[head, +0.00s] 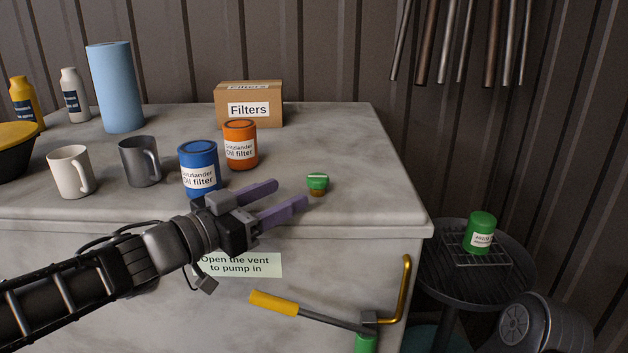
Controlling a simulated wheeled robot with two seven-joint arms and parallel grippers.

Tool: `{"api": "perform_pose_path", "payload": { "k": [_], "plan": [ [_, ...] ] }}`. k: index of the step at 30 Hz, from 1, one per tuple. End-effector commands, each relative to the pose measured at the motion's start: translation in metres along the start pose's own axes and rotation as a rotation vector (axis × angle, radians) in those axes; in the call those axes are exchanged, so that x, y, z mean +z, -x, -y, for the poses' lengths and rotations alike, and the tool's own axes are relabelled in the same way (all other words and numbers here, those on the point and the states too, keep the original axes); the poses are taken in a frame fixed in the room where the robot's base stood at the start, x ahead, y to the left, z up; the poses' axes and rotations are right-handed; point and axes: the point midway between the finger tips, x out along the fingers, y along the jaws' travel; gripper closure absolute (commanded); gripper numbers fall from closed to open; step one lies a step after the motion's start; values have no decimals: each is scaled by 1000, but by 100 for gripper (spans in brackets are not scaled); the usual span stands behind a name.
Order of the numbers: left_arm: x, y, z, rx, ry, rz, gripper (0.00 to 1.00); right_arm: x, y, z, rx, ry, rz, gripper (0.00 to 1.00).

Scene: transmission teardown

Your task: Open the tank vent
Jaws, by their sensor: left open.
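The tank vent appears as a small green cap (317,181) with a pale line across its top and a brownish base. It stands on the grey marbled top near the front right. My left gripper (291,193) is open, its two purple fingers pointing right toward the cap. The fingertips are just left of the cap and nothing is between them. A label (240,265) on the front face reads "Open the vent to pump in"; my left gripper and arm cover part of its edge. My right gripper is not in view.
A blue oil filter (199,168) and an orange one (240,146) stand behind my left gripper. A grey mug (140,161), a white mug (70,172) and a Filters box (249,104) are further left and back. A yellow-gripped pump lever (273,303) and brass spout (405,292) are in front.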

Motion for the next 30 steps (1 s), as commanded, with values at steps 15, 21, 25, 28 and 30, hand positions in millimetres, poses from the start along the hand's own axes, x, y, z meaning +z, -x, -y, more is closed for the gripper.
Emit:
{"api": "perform_pose_path", "payload": {
  "k": [15,21,25,28,30],
  "plan": [
    [1,-64,-1,1,-3,3,43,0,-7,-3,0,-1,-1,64],
    [0,-76,0,0,-1,0,43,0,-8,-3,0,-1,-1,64],
    [0,-77,0,0,-1,-1,43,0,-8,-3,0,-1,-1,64],
    [0,-77,0,0,-1,-1,43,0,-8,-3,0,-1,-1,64],
    [0,-77,0,0,-1,-1,48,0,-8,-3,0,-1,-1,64]
  ]
}}
